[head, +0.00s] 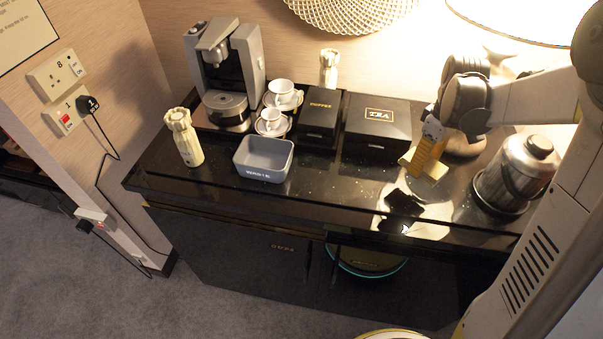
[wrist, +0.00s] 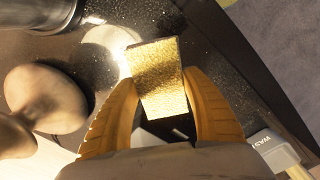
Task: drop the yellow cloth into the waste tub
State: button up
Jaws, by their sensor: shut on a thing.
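The yellow cloth (wrist: 160,72) shows in the wrist view as a flat, grainy golden piece between the two orange fingers of my gripper (wrist: 163,82). The gripper is shut on it. In the head view my gripper (head: 427,162) points down over the right part of the black counter, and pale yellow edges show beside its fingers. It appears to be above the surface, with a dark shadow in front. The waste tub (head: 264,158) is a grey, open, rectangular tub near the counter's front edge, well left of my gripper. Its labelled side (wrist: 268,142) shows at the wrist view's lower right.
A black tea box (head: 378,127) and a coffee box (head: 320,112) stand between my gripper and the tub, towards the back. A metal kettle (head: 517,170) stands right. The front strip is clear.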

aim_at(268, 167)
jog(key=i+j+z, duration=0.2)
jog(key=j, duration=0.65)
jog(key=i+j+z, duration=0.15)
jog(key=j, duration=0.75)
jog(key=j+z, duration=0.2)
jog(key=j, duration=0.7)
